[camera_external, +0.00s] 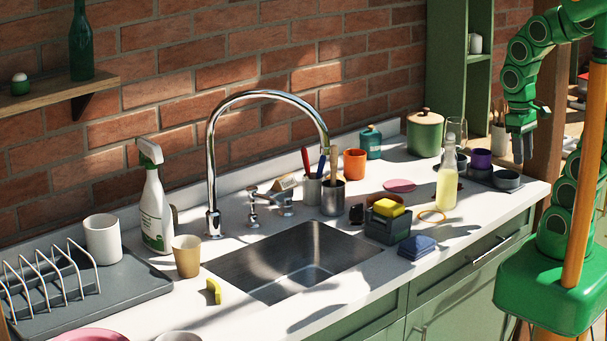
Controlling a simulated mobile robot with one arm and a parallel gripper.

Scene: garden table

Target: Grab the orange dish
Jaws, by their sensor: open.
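A shallow orange-brown dish (374,198) lies on the white counter behind the yellow sponge, which partly covers it from this view. An orange cup (355,164) stands upright farther back, to the left of the dish. My green gripper (522,152) hangs pointing down at the right, above the counter's right end. It is open and empty, well apart from the dish.
A yellow sponge (389,208) sits on a dark caddy (387,228) in front of the dish. A pink dish (399,186) lies just behind it. The sink (295,260) is at front left.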

